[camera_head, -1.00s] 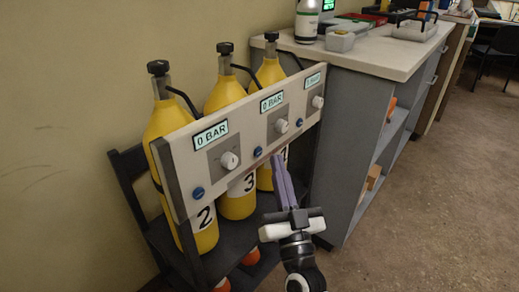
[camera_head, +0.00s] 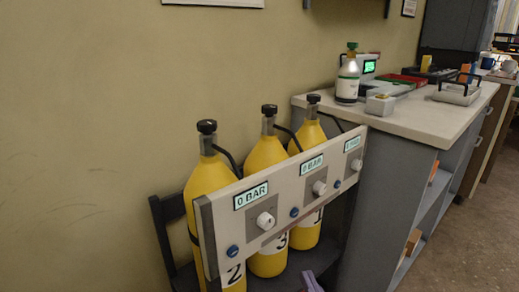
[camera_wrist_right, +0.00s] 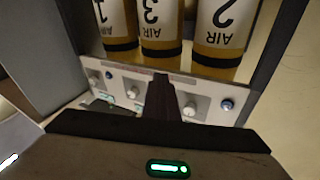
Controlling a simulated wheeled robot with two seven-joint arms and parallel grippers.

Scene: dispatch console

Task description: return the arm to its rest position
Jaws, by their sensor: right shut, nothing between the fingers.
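My right gripper (camera_head: 312,284) shows only as purple fingertips at the bottom edge of the head view, in front of the cylinder rack. Its fingers are shut with nothing between them. In the right wrist view the closed dark fingers (camera_wrist_right: 166,97) point toward the valve panel (camera_wrist_right: 140,88), which appears upside down. I cannot tell the exact gap to the panel, but nothing is held. My left gripper is not in view.
The white panel (camera_head: 283,205) carries knobs, blue buttons and "0 BAR" displays in front of yellow cylinders (camera_head: 265,158). A grey counter (camera_head: 425,118) stands to the right, with a bottle (camera_head: 348,80) and devices on it. Floor (camera_head: 468,240) is open at right.

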